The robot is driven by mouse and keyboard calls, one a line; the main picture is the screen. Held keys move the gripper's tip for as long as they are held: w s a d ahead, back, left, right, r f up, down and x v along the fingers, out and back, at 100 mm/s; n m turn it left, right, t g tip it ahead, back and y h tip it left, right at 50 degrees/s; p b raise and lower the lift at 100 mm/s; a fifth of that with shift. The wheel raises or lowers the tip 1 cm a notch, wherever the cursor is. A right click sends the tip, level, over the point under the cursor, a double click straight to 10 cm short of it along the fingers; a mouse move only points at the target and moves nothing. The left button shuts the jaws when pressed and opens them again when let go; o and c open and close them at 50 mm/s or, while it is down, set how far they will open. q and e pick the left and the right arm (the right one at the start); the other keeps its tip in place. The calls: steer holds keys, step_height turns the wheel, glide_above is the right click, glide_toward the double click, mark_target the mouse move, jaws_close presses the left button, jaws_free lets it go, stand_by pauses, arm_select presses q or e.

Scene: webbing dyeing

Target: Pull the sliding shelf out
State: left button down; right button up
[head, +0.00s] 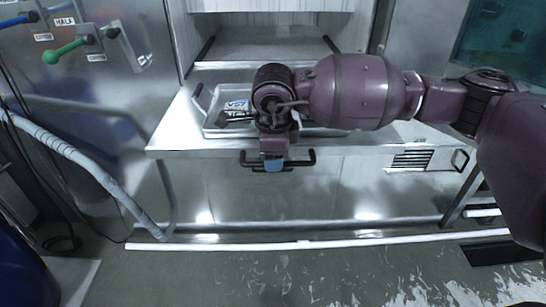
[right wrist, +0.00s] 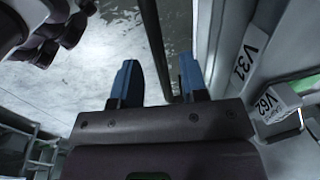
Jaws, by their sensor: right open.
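The sliding shelf (head: 172,138) is a flat metal surface in the middle of the head view, below an open cabinet bay. Its black bar handle (head: 305,160) is on the front edge, partly hidden by my right gripper. My right gripper (head: 273,165) points down at the middle of this handle. In the right wrist view its two blue fingers (right wrist: 159,65) are apart, and the dark handle bar (right wrist: 152,40) runs between them. I cannot tell whether either finger touches the bar. My left gripper is not in view.
A metal tray (head: 204,103) with a labelled item rests on the shelf, partly behind my right arm. Blocks labelled V31 (right wrist: 246,62) and V62 (right wrist: 277,103) show in the right wrist view. A green-knobbed lever (head: 68,48) is at left. Floor in front is clear.

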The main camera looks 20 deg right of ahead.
step_height(320, 180, up, 9)
steer(key=s, duration=0.1)
steer(key=shift+s+a+r, duration=0.2)
steer(key=shift+s+a, duration=0.05)
steer(key=shift+s, duration=0.1)
